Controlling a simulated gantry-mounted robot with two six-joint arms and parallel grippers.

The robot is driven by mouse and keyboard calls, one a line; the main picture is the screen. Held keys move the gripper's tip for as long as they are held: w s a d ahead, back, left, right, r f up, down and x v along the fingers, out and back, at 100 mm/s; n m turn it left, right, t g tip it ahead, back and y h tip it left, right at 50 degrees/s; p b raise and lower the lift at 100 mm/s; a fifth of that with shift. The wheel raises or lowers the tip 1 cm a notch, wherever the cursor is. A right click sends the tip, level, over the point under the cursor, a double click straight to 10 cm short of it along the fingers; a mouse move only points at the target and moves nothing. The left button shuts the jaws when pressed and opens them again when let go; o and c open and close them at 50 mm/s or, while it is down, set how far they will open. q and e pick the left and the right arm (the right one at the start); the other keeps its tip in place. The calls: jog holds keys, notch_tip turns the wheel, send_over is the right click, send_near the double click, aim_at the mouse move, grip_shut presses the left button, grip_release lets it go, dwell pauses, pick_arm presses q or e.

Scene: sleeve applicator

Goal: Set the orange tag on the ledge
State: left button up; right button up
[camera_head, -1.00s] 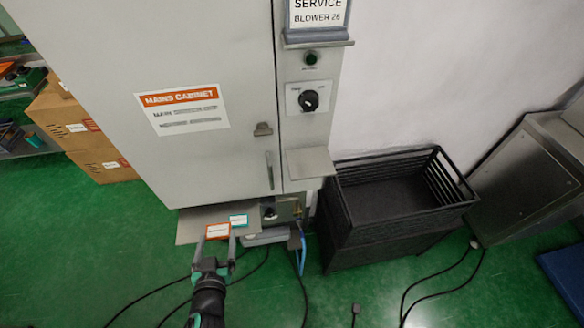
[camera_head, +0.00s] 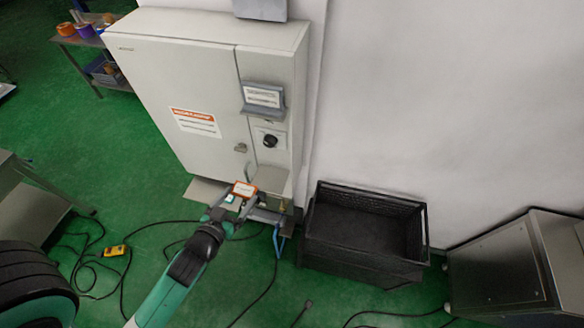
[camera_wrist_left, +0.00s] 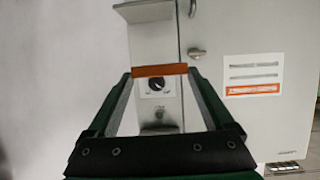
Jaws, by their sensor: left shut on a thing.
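The orange tag (camera_head: 244,188), a flat piece with an orange border and white face, is held in my left gripper (camera_head: 232,197) in front of the mains cabinet. In the left wrist view the tag (camera_wrist_left: 160,70) spans the two fingertips, edge-on. The ledge (camera_head: 270,178) is a small grey shelf on the cabinet front below the black knob. It also shows at the top of the left wrist view (camera_wrist_left: 146,11). The ledge looks bare and the tag appears apart from it, to its left in the head view. My right gripper is out of view.
A teal tag (camera_head: 229,199) shows at the lower grey tray (camera_head: 203,191), partly hidden by my gripper. A black crate (camera_head: 365,262) stands to the right. A sign holder (camera_head: 263,98) sits above the knob (camera_head: 269,141). Cables and a yellow box (camera_head: 115,250) lie on the floor.

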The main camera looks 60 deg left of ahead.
pick_arm(q)
jog(key=shift+s+a+r, duration=0.6)
jog(key=shift+s+a, duration=0.05)
jog(key=shift+a, duration=0.25)
jog(key=b, duration=0.1)
send_over(267, 187)
jog(key=s, duration=0.1)
jog(key=f, duration=0.8)
jog(key=shift+d+f, duration=0.3)
jog(key=shift+w+a+f, duration=0.1)
jog(key=shift+w+f, duration=0.2)
jog(key=f+b, duration=0.1)
jog(key=f, duration=0.1)
jog(key=f+b, duration=0.1)
jog(key=shift+w+a+f, duration=0.1)
jog(key=shift+w+f, duration=0.1)
jog(key=shift+f, duration=0.2)
jog(key=shift+r, duration=0.1)
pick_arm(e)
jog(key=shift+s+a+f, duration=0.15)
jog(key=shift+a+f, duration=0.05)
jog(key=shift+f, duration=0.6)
